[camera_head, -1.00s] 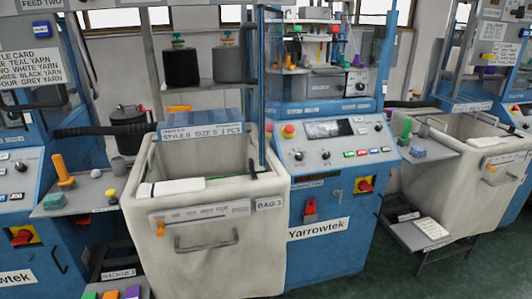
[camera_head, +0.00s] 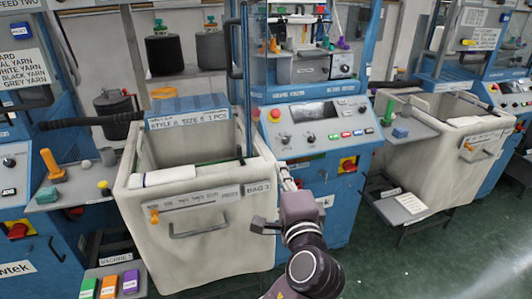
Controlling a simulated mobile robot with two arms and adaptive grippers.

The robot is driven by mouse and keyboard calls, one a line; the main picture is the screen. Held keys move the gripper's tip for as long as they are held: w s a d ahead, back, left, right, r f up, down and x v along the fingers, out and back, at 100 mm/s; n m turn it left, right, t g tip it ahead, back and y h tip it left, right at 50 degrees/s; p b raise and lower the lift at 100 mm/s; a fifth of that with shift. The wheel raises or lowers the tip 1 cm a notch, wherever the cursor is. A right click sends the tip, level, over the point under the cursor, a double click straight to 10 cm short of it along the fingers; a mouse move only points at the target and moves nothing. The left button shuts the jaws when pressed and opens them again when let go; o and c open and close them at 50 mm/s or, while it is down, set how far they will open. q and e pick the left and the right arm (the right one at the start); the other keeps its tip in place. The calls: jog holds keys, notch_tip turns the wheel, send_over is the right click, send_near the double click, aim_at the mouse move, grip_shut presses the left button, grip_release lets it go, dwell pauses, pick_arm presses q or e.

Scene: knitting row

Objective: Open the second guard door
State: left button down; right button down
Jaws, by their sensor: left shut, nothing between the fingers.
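The middle blue knitting machine has a clear guard door with a blue frame (camera_head: 247,80), seen nearly edge-on above the panel's left end. Its long black handle (camera_head: 232,48) stands on the left side. How far the door stands open is hard to tell. My left gripper (camera_head: 284,175) is shut and empty, in front of the machine below its control panel. It is beside the right edge of the white bin and well below the door handle, apart from it. Its fingers show small. My right gripper is out of view.
The large white fabric bin (camera_head: 200,240) stands before the machine's left part, below the door. A control panel (camera_head: 320,122) with a red button lies to its right. Another bin (camera_head: 425,175) stands at right. Open green floor (camera_head: 400,265) lies at lower right.

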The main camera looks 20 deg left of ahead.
pick_arm(q)
jog(key=w+a+p, duration=0.4)
jog(key=w+a, duration=0.4)
jog(key=shift+p, duration=0.35)
jog(key=shift+f, duration=0.15)
jog(key=s+a+m+h+p, duration=0.1)
jog(key=a+h+p, duration=0.1)
jog(key=a, duration=1.5)
jog(key=shift+a+t+p, duration=0.35)
jog(key=shift+t+p, duration=0.05)
jog(key=shift+p, duration=0.2)
